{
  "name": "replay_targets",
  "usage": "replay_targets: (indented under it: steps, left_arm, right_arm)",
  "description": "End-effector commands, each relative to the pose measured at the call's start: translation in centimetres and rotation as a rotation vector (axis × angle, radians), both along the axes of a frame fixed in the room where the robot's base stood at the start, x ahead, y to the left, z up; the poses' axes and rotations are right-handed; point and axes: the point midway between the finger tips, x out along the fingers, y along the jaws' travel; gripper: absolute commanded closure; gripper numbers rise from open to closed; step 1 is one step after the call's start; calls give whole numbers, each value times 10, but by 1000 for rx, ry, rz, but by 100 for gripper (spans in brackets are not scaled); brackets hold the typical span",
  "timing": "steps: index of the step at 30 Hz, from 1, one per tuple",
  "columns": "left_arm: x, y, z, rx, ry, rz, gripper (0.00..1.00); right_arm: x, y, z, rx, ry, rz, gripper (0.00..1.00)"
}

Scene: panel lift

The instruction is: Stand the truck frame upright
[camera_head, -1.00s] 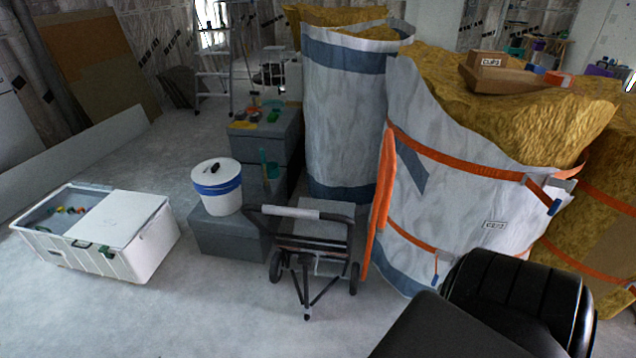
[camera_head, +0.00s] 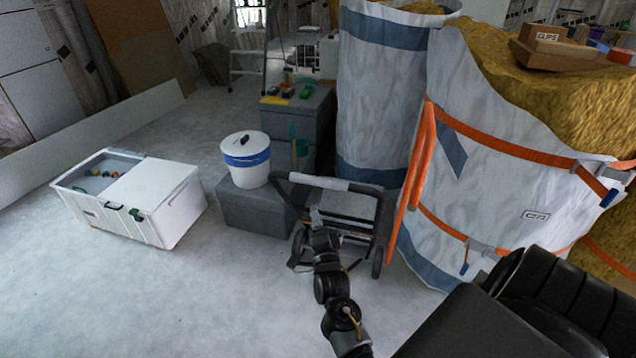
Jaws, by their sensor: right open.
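The truck frame (camera_head: 376,228) is a black tubular frame with a pale grey sleeve on its top bar (camera_head: 335,183) and small black wheels (camera_head: 378,262). It stands low on the floor in front of the grey boxes; its exact tilt is hard to tell. My right gripper (camera_head: 316,216) is in front of the frame, just below the left part of the top bar. It is open; I cannot tell whether it touches the frame. My right arm hides part of the frame's lower left. My left gripper is not in view.
A white bucket (camera_head: 246,164) stands on a grey box (camera_head: 252,215) behind the frame. A white crate (camera_head: 165,215) is at left. An orange-strapped, white-wrapped bale (camera_head: 490,180) stands close at right. The floor at lower left is clear.

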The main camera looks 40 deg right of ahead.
Motion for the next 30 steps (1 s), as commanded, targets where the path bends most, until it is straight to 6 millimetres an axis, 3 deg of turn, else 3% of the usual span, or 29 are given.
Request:
replay_targets:
  steps: [1, 4, 11, 24, 30]
  left_arm:
    - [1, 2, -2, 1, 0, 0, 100]
    - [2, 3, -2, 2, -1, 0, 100]
    - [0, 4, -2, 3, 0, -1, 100]
    - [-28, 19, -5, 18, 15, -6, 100]
    - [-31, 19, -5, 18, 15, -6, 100]
  right_arm:
    - [-4, -7, 15, 21, -57, -18, 52]
    - [-9, -14, 34, 45, -120, -33, 52]
    - [-4, -18, 41, 49, -135, -34, 52]
    - [57, -55, 63, 48, -132, -33, 52]
    - [74, -66, 68, 48, -130, -34, 52]
